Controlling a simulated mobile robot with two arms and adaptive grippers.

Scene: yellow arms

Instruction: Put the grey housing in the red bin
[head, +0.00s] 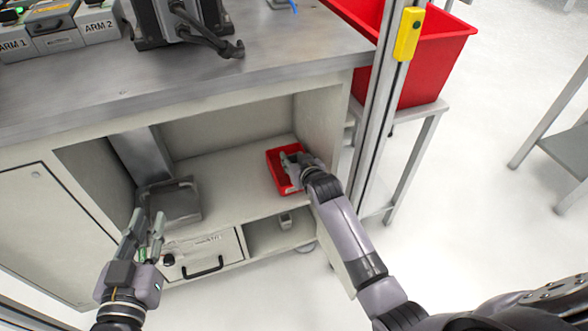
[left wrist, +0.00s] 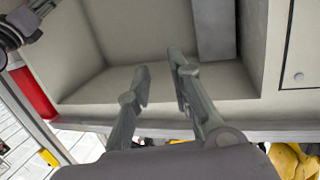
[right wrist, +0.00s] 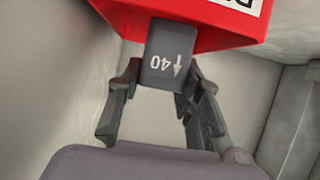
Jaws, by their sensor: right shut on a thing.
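A grey block marked "40" with an arrow (right wrist: 170,55), which looks like the grey housing, is between the fingers of my right gripper (right wrist: 160,95). My right gripper also shows in the head view (head: 289,162), at the small red bin (head: 271,157) on the cabinet shelf. In the right wrist view the block overlaps the red bin's wall (right wrist: 215,30); whether they touch I cannot tell. My left gripper (head: 143,229) is open and empty in front of the cabinet; its spread fingers show in the left wrist view (left wrist: 160,75).
A grey tray (head: 172,203) lies on the shelf's left side. A small grey object (head: 286,221) is in the lower opening, right of a drawer (head: 206,258). A large red crate (head: 440,55) stands beyond the metal post (head: 383,95). The shelf's middle is clear.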

